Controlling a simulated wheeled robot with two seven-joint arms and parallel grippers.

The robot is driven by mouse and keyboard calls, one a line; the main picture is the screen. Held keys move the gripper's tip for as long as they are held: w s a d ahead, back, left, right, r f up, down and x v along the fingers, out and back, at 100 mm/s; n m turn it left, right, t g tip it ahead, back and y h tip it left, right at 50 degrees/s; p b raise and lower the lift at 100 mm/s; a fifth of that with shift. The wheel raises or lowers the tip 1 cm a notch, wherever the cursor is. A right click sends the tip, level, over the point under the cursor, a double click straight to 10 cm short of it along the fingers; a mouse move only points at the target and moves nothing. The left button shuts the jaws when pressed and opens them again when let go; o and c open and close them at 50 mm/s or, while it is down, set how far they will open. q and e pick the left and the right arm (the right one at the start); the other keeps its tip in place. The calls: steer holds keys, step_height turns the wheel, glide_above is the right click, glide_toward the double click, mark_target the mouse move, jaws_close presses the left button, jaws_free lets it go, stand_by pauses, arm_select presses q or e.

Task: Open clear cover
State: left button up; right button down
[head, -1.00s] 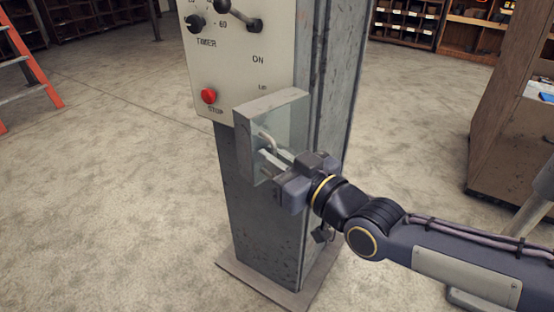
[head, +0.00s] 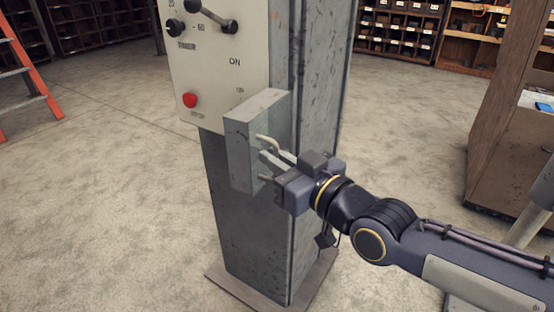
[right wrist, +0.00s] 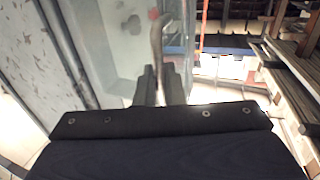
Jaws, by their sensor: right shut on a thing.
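The clear cover (head: 275,118) is a box-shaped, see-through guard with a grey side. My right gripper (head: 271,164) comes in from the right and is shut on this handle. In the right wrist view the fingers (right wrist: 161,86) close around the handle bar (right wrist: 157,45), beside the clear cover (right wrist: 105,40). A dark round part (right wrist: 132,25) shows blurred through the cover. My left gripper is not in view.
The column (head: 245,240) stands on a floor plate. A wooden cabinet (head: 510,130) stands at right, an orange ladder (head: 30,65) at far left. Floor between is open.

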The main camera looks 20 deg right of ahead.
steer(key=c, duration=1.9)
jaws_free()
steer(key=shift+w, duration=0.1)
steer(key=v, duration=0.8)
